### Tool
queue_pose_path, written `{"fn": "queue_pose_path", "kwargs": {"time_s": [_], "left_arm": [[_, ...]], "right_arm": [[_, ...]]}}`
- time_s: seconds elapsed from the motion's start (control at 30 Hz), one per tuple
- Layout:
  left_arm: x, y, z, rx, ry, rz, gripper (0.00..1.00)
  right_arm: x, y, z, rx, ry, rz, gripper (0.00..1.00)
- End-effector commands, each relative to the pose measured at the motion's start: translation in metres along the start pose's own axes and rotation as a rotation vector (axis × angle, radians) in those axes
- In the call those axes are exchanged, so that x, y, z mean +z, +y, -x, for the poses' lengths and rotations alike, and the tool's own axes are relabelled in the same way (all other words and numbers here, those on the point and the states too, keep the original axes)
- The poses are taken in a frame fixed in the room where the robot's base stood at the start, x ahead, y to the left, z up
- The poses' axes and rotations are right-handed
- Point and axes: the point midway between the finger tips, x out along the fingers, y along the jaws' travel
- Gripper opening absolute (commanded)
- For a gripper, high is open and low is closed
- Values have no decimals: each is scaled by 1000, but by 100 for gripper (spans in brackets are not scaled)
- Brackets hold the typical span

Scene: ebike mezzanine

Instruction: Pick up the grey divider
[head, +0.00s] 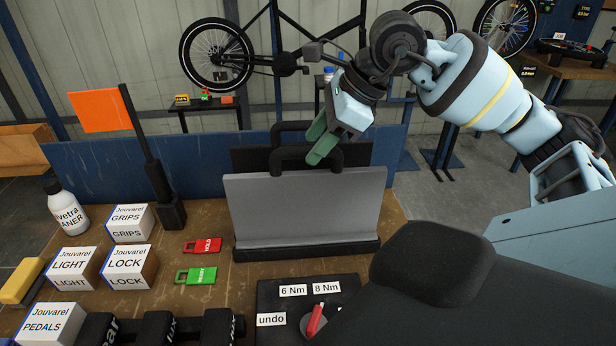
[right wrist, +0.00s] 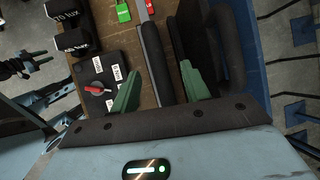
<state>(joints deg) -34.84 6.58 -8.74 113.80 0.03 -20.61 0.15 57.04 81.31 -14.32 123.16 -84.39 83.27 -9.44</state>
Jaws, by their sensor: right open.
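The grey divider (head: 300,207) stands upright in a black base on the bench, with a black handle (head: 336,158) on its top edge. My right gripper (head: 318,142) is at that handle, open, with green fingers. In the right wrist view my right gripper (right wrist: 160,88) has one finger on each side of the divider's grey edge (right wrist: 155,58) and dark handle. I cannot tell whether a finger touches it. My left gripper (right wrist: 40,63) seems to show small at the left of the right wrist view; its jaws are unclear.
A black divider with its own handle (head: 291,127) stands close behind. Red (head: 203,246) and green (head: 196,275) tags, white boxes (head: 130,268) and a flag post (head: 157,180) are left. A black torque panel (head: 268,300) is in front. A blue panel (head: 100,166) edges the back.

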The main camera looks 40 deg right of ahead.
Motion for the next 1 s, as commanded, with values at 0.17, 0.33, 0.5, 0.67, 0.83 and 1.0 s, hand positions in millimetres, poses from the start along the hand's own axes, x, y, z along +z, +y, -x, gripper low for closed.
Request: {"fn": "queue_pose_path", "kwargs": {"time_s": [0.17,0.33,0.5,0.67,0.83,1.0], "left_arm": [[-8,-1,2,-2,14,-2,36],[-8,-1,2,-2,15,-2,36],[-8,-1,2,-2,14,-1,36],[-7,-1,2,-2,13,-1,36],[-7,0,2,-2,13,-1,36],[-7,0,2,-2,13,-1,36]], "right_arm": [[2,2,-23,1,-3,0,46],[2,2,-34,-1,-1,-1,46],[2,2,-34,-1,-1,-1,46],[2,2,-34,-1,-1,-1,29],[2,2,-34,-1,-1,0,7],[2,2,-34,-1,-1,-1,0]]}}
